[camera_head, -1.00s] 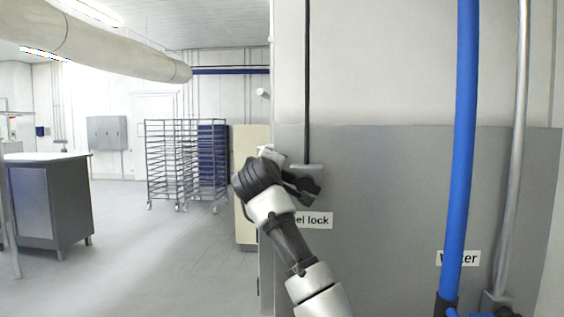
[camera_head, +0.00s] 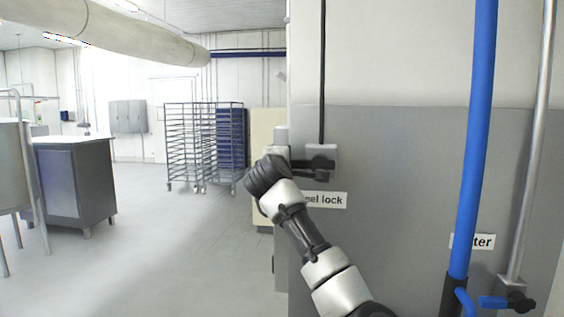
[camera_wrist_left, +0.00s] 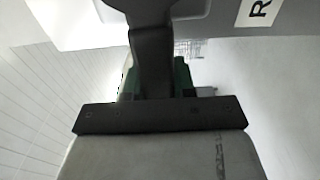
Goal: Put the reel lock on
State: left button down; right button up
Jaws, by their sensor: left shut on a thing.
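The reel lock is a small grey box (camera_head: 330,151) on the grey wall panel, with a black knob (camera_head: 321,165) on its front. A white label (camera_head: 325,200) below it reads "...eel lock", its left end hidden behind my arm. My left gripper (camera_head: 309,168) reaches in from the left at the knob, roughly level. In the left wrist view, a dark bar-like handle (camera_wrist_left: 152,60) runs down between the green-edged fingers of my left gripper (camera_wrist_left: 157,78), which is shut on it. The knob's exact angle is hard to read. My right gripper is out of view.
A blue pipe (camera_head: 472,150) and a grey conduit (camera_head: 530,150) run down the wall at right. Rack trolleys (camera_head: 190,145) and a steel cabinet (camera_head: 76,185) stand left, with open floor between.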

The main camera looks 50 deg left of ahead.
pick_arm(q)
jog(key=shift+d+r, duration=0.1)
jog(key=shift+r, duration=0.05)
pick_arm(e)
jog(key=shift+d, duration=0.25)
pick_arm(q)
jog(key=c, duration=1.3)
grip_release()
jog(key=shift+c, duration=0.2)
jog(key=o, duration=0.4)
jog(key=shift+w+f, duration=0.2)
jog(key=shift+w, duration=0.2)
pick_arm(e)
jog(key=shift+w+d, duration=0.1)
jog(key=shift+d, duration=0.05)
pick_arm(q)
jog(key=shift+s, duration=0.15)
jog(key=b+v, duration=0.4)
jog(key=v, duration=0.6)
jog(key=shift+s+d, duration=0.15)
jog(key=shift+s, duration=0.05)
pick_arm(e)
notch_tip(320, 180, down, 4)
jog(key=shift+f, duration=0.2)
